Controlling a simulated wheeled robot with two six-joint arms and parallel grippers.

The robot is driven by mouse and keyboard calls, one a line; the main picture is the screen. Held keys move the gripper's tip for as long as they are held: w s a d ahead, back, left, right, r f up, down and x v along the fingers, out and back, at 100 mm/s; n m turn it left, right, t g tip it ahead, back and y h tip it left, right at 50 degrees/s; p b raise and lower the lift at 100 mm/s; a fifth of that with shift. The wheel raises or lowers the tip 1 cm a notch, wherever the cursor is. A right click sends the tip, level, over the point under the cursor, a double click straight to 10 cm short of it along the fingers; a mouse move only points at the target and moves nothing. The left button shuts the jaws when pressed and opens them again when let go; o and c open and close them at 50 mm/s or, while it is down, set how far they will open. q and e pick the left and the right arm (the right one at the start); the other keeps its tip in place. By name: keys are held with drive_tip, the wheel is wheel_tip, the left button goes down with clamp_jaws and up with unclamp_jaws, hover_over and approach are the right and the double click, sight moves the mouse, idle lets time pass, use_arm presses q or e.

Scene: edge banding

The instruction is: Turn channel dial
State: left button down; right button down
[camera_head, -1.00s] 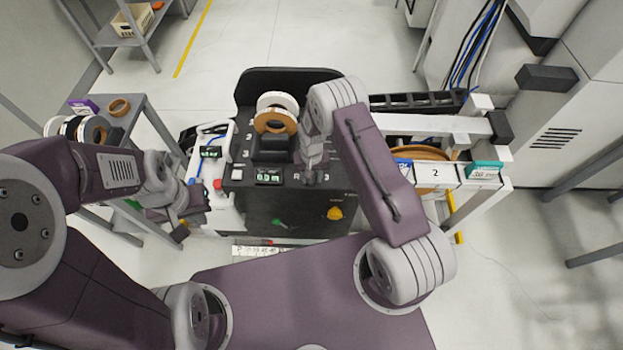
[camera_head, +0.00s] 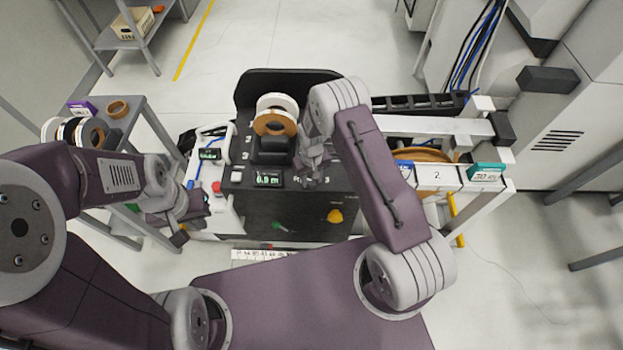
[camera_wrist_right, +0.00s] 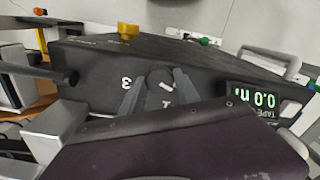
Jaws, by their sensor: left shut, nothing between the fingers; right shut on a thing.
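The black control box (camera_head: 290,208) stands in the middle of the head view, with a lit green display (camera_head: 269,180) on its top panel. In the right wrist view the channel dial (camera_wrist_right: 160,80) is a dark round knob with a white mark, and a printed 3 shows beside it. My right gripper (camera_wrist_right: 158,92) is shut on the dial, with a finger on either side. In the head view my right gripper (camera_head: 312,184) is over the panel and hides the dial. My left gripper (camera_head: 180,237) is shut and empty, low at the left of the box.
White and brown tape rolls (camera_head: 275,122) stand at the back of the box. A yellow knob (camera_head: 335,216) and a red button (camera_head: 217,187) are nearby. A grey side table (camera_head: 135,112) with rolls is at left; a white rail frame (camera_head: 435,176) is at right.

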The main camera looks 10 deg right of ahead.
sight(312, 181)
drive_tip(key=c, duration=0.9)
unclamp_jaws()
wheel_tip(312, 181, up, 9)
drive_tip(key=shift+f+b, duration=0.1)
drive_tip(key=shift+b, duration=0.75)
drive_tip(key=shift+r, duration=0.2)
